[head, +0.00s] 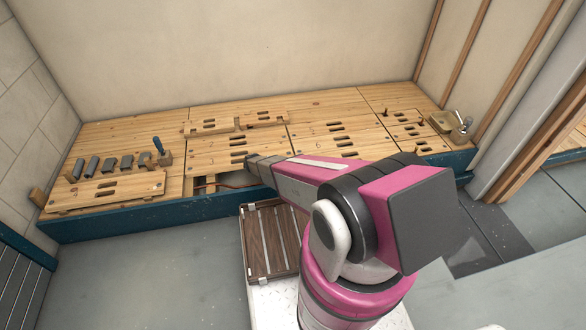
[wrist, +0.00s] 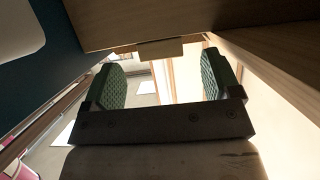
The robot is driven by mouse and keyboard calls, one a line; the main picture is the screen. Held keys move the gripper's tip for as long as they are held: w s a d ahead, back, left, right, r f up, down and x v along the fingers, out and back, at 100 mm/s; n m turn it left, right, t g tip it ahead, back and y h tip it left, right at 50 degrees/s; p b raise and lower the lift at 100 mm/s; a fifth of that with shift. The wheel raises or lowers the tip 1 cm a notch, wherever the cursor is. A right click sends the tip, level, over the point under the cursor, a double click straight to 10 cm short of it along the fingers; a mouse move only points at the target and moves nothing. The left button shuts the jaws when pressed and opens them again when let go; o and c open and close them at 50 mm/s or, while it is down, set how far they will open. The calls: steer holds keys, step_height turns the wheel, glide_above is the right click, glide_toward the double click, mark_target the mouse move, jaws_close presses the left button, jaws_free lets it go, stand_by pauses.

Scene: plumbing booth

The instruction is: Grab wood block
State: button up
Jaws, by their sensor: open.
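In the wrist view my gripper (wrist: 166,68) is open, with its two green textured pads wide apart. Nothing is visible between the pads. A small light wood block (wrist: 160,48) shows just beyond the fingertips, against the edge of a darker wooden panel (wrist: 150,18). I cannot tell whether it is fixed to that panel. In the head view my arm reaches to the front middle of the wooden platform, beside an opening (head: 203,184); the fingertips cannot be made out there. Small wood blocks also show at the platform's left corner (head: 38,197) and beside a blue-handled tool (head: 165,158).
The platform (head: 120,135) has slotted panels and a blue front edge. Several grey pieces (head: 110,164) stand in a row at its left. A slatted wooden crate (head: 268,240) lies in front. In the wrist view, wooden boards and a dark blue surface (wrist: 45,50) are close around my gripper.

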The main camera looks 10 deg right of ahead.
steer(key=shift+x, duration=1.1)
steer(key=c, duration=1)
